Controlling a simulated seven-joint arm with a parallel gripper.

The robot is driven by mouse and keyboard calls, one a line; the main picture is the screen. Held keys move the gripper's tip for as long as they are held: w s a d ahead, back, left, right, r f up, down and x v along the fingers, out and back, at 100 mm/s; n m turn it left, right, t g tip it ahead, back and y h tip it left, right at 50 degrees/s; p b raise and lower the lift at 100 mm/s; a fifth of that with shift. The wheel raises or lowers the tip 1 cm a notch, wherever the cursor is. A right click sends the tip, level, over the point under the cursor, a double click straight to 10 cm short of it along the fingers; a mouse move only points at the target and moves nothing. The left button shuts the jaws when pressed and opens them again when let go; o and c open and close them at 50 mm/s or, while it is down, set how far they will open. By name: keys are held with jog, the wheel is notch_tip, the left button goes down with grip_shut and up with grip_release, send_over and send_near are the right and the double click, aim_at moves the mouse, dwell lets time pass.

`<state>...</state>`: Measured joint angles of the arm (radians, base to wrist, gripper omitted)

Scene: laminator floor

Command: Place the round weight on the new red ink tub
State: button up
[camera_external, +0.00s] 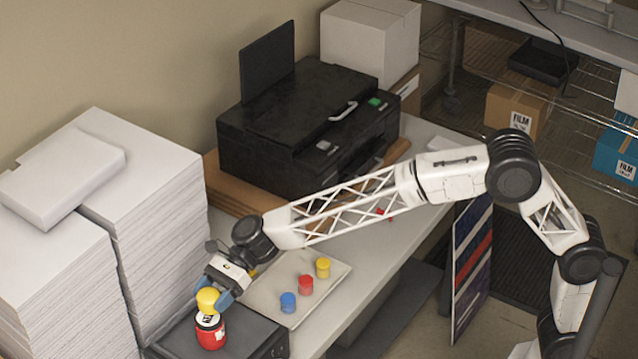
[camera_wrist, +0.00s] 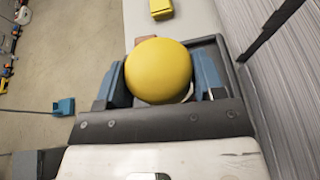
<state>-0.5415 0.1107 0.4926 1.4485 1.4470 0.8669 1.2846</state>
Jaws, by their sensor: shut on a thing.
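The round weight (camera_external: 207,299) is a yellow, rounded piece between the blue fingers of my gripper (camera_external: 214,294). In the wrist view the round weight (camera_wrist: 158,71) fills the space between the two fingers, and my gripper (camera_wrist: 161,82) is shut on it. The red ink tub (camera_external: 211,335) has a pale label band and stands upright on a dark surface at the bottom of the external view. The weight is directly above the tub's top; I cannot tell whether they touch. In the wrist view the weight hides most of what is below it.
A light tray (camera_external: 262,304) right of the tub holds small blue (camera_external: 288,302), red (camera_external: 305,285) and yellow (camera_external: 323,267) pots. Tall paper stacks (camera_external: 150,215) stand close on the left. A black printer (camera_external: 305,125) stands behind my arm.

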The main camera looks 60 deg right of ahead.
aim_at(210, 306)
jog(key=shift+w+a, duration=0.35)
jog(key=shift+w, duration=0.1)
jog(key=shift+f, duration=0.1)
jog(key=shift+f, duration=1.65)
jog(key=shift+f, duration=0.15)
jog(key=o, duration=1.1)
jog(key=shift+o, duration=0.2)
jog(key=shift+d, duration=0.15)
jog(key=v, duration=1.2)
